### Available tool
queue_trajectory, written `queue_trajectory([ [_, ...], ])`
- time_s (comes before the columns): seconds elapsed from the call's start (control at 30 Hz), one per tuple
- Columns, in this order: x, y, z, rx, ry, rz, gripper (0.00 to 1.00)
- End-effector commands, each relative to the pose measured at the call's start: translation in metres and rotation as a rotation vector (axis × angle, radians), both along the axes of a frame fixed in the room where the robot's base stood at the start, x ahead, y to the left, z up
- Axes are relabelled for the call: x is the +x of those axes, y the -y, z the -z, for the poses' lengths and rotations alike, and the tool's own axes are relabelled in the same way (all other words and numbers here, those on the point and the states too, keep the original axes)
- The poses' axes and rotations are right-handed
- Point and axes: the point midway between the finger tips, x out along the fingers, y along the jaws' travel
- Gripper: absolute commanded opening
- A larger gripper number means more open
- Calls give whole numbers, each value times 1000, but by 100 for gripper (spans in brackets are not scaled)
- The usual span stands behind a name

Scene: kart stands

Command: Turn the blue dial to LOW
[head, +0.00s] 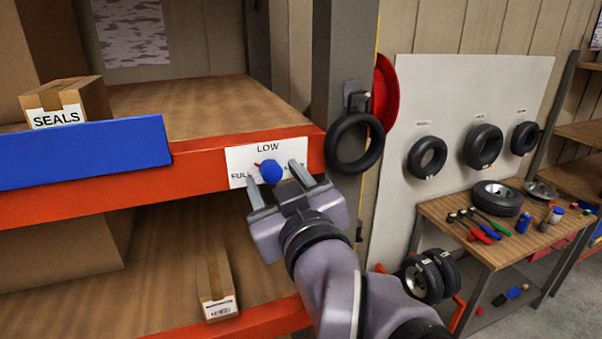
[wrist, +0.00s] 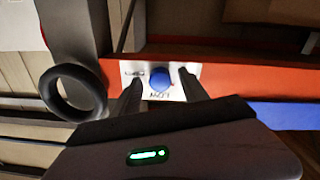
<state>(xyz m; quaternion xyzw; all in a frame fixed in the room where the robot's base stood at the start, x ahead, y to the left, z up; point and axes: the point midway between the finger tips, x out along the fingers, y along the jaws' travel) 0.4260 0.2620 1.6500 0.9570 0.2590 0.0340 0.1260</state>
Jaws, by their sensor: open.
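The blue dial (head: 271,172) sits on a white label plate (head: 240,156) on the orange shelf beam. LOW is printed above it and FULL at its left; the word at its right is partly hidden by a finger. A small red mark shows at the dial's upper left, between FULL and LOW. My gripper (head: 274,176) is open, its fingers on the left and right of the dial. In the wrist view the dial (wrist: 160,79) lies between the two fingertips (wrist: 158,82); I cannot tell whether they touch it.
A black ring (head: 354,144) hangs on the grey post just right of the plate. A blue panel (head: 85,157) fronts the shelf at left, with a SEALS box (head: 66,101) behind it. A small carton (head: 217,285) lies on the lower shelf. A workbench (head: 450,228) with tools stands at right.

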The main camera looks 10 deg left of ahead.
Motion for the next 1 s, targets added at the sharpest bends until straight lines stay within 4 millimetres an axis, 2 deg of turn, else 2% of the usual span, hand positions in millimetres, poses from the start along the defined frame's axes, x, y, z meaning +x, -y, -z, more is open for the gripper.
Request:
queue_trajectory([
  [0.13, 0, 0, 0, 0, 0, 0, 50],
  [0.3, 0, 0, 0, 0, 0, 0, 17],
  [0.4, 0, 0, 0, 0, 0, 0, 0],
  [0.73, -1, 0, 2, 37, -21, 1, 0],
  [1.0, -1, 0, 5, 191, -113, 0, 0],
])
